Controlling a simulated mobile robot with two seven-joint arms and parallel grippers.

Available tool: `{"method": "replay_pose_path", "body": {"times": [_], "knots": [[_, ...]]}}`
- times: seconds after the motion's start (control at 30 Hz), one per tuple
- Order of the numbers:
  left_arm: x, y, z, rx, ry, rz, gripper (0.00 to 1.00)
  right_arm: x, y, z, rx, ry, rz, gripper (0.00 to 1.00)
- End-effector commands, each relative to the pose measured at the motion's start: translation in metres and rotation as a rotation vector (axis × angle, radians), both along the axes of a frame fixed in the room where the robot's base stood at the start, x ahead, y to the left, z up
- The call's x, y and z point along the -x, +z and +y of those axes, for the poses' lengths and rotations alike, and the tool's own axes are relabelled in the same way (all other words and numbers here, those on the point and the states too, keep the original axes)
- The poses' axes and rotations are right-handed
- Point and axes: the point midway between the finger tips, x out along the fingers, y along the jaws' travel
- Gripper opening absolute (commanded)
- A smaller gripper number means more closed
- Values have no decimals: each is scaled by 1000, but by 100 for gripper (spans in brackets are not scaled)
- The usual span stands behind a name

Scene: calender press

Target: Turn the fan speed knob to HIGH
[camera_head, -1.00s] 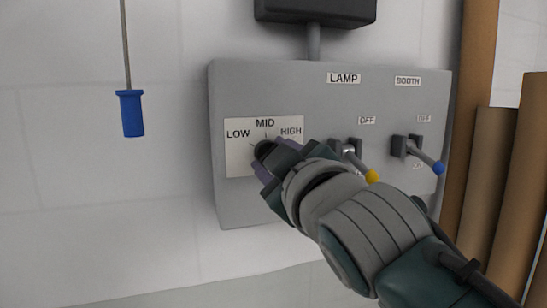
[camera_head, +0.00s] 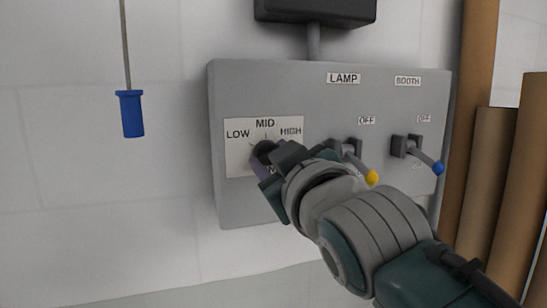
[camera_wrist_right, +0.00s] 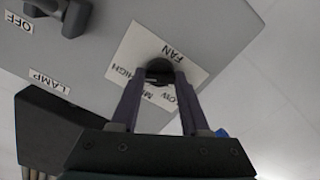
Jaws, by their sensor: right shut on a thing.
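The black fan speed knob (camera_head: 264,150) sits on a white label plate (camera_head: 236,160) marked LOW, MID and HIGH, on the left of a grey control box (camera_head: 330,210). My right gripper (camera_head: 264,162) is at the knob, its purple fingers shut on it. In the right wrist view, the fingers stand on either side of the knob (camera_wrist_right: 159,70). The gripper covers part of the knob and the lower right of the plate, so I cannot tell where the knob points. My left gripper is not in view.
A yellow-tipped lamp switch (camera_head: 371,177) is close beside my right wrist. A blue-tipped booth switch (camera_head: 438,168) is further right. A blue pull handle (camera_head: 131,114) hangs at left. Brown rolls (camera_head: 490,180) stand at right.

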Motion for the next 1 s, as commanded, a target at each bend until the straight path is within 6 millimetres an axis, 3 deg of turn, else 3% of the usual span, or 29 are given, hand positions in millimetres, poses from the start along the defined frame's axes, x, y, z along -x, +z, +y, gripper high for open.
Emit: {"method": "replay_pose_path", "body": {"times": [0.03, 0.27, 0.67, 1.0], "knots": [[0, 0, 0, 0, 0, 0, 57, 0, -2, -1, -2, -1, 5, 49], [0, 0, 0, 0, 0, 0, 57, 0, -1, 0, 0, -1, 2, 75], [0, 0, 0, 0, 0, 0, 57, 7, -1, -3, 1, -2, 1, 76], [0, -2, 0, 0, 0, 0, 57, 57, -2, -19, 1, -1, 3, 76]]}}
